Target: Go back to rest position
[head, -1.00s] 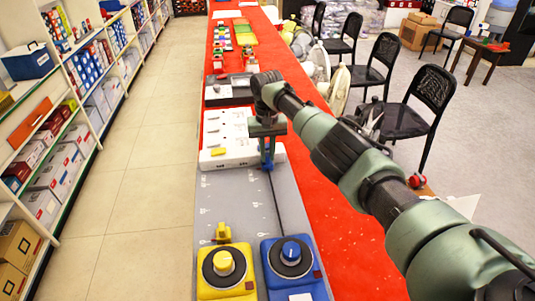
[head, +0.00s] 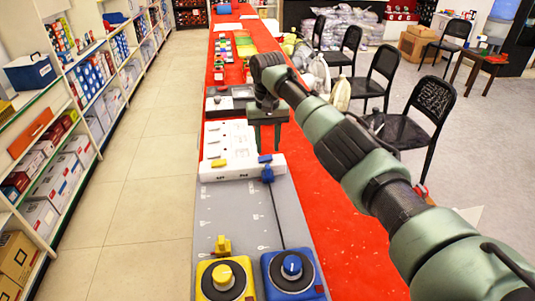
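My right arm reaches in from the right, and its dark gripper (head: 266,142) hangs over the long red table. Its two fingers point down and look spread, with nothing seen between them. Just below it in the picture is a blue lever piece (head: 267,172) at the edge of a white block (head: 220,172), apart from the fingers. Nearer on the grey board (head: 232,207) are a yellow box with a round yellow knob (head: 223,275) and a blue box with a blue knob (head: 291,266). My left gripper is out of view.
The red table (head: 335,222) runs away from me with several coloured items farther along. Stocked shelves (head: 60,175) line the left, across a clear tiled aisle (head: 135,200). Black chairs (head: 428,103) stand along the right side of the table.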

